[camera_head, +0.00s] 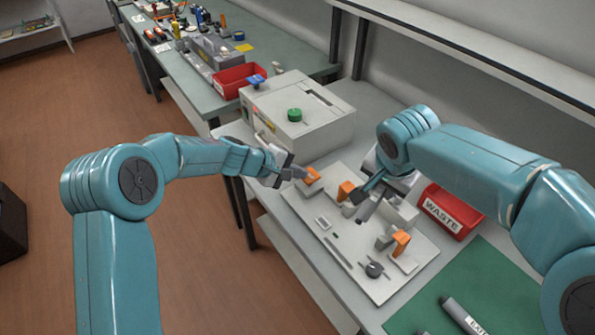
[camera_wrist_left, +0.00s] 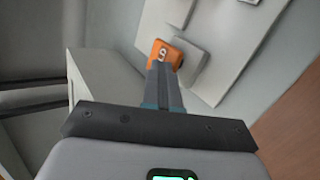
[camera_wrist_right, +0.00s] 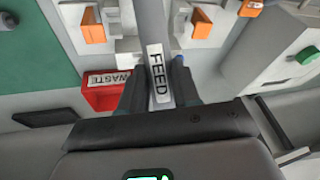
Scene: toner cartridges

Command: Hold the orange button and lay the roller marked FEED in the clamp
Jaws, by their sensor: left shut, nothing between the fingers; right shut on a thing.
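The orange button (camera_head: 312,176) is on the left edge of the pale base plate; it also shows in the left wrist view (camera_wrist_left: 158,48). My left gripper (camera_head: 299,172) is shut and empty, its fingertips at the button. I cannot tell how far the button is pressed. My right gripper (camera_wrist_right: 160,90) is shut on the grey roller marked FEED (camera_wrist_right: 159,72), held over the plate. The clamp has two orange-topped parts, one (camera_head: 345,190) beside the right gripper and one (camera_head: 401,241) nearer the front. The roller's far end is partly hidden; I cannot tell whether it touches the clamp.
A red WASTE bin (camera_head: 450,212) stands right of the plate. A roller marked EXIT (camera_head: 464,316) lies on the green mat (camera_head: 505,290). A pale printer-like box with a green knob (camera_head: 294,115) stands behind the plate. A red tray (camera_head: 235,79) is farther back.

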